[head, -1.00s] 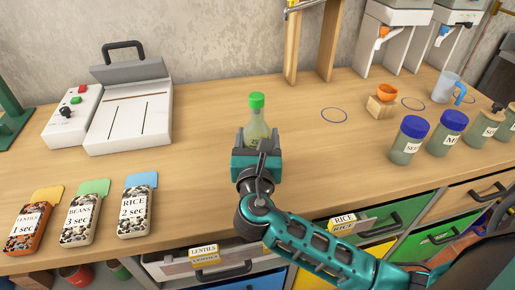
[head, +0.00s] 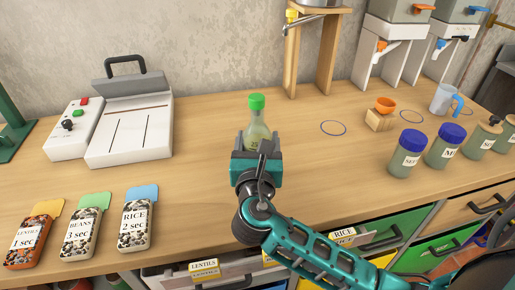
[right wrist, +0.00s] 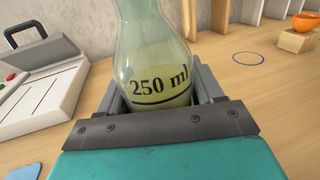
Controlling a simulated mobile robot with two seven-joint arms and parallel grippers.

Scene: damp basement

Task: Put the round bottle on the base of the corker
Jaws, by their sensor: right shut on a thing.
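The bottle (head: 257,124) is clear with a green cap and pale yellow-green contents. It is upright between the fingers of my right gripper (head: 257,150), which is shut on it. In the right wrist view the bottle (right wrist: 158,60) reads "250 ml" and tapers upward from a wide body; its bottom is hidden by the gripper. I cannot tell whether it touches the table. A green stand (head: 12,138) with a flat base, cut off by the left edge, may be the corker. My left gripper is not in view.
A white sealer-like machine (head: 130,130) stands left of the bottle. Labelled bean packets (head: 80,232) lie at the front left. Blue-lidded jars (head: 407,152), a wooden block with an orange cup (head: 380,120) and a wooden frame (head: 325,55) are to the right. The table around the gripper is clear.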

